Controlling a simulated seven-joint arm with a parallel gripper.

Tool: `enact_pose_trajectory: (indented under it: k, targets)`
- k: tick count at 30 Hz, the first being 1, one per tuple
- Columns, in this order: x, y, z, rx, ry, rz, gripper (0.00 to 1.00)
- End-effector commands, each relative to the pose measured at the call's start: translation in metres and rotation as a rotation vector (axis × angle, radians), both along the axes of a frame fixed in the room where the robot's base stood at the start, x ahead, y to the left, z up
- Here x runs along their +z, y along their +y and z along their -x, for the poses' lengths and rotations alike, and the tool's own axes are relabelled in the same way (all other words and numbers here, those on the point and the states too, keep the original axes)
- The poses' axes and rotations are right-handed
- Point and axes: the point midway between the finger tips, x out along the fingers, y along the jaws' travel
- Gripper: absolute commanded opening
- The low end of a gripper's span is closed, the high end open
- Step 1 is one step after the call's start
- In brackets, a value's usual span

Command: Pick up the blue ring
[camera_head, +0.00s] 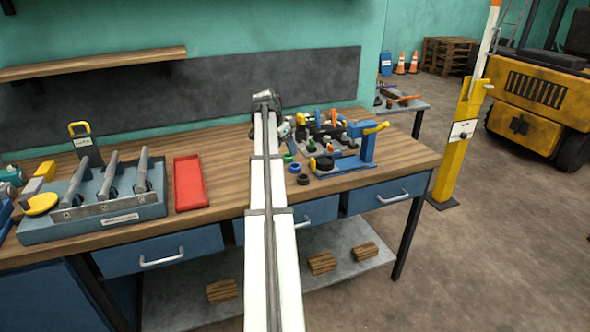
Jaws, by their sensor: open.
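The small blue ring (294,168) lies on the wooden workbench (228,190), just right of my arm. A green ring (288,158) lies just behind it, and a dark ring (303,180) lies just in front of it. My gripper (285,131) is at the far end of my arm, above the bench and behind the rings. It is open and apart from the blue ring. My arm hides part of it, and the fingers are small and hard to make out.
A blue stand (358,150) with a yellow handle and a cluttered tool tray (322,135) stand close right of the rings. A red tray (188,183) and a grey-blue tool holder (110,212) are to the left. Bare wood shows between the red tray and my arm.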

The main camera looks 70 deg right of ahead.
Motion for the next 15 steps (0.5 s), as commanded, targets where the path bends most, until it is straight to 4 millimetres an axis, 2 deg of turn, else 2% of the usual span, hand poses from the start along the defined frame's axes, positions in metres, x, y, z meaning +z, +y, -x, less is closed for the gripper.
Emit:
enact_pose_trajectory:
  k: [3, 7, 15]
  targets:
    - [-0.021, -0.008, 0.003, 0.000, 0.000, -0.001, 0.79]
    - [-0.039, -0.015, 0.006, 0.000, -0.001, -0.001, 0.79]
    - [-0.055, -0.021, 0.008, 0.002, -0.002, 0.001, 0.79]
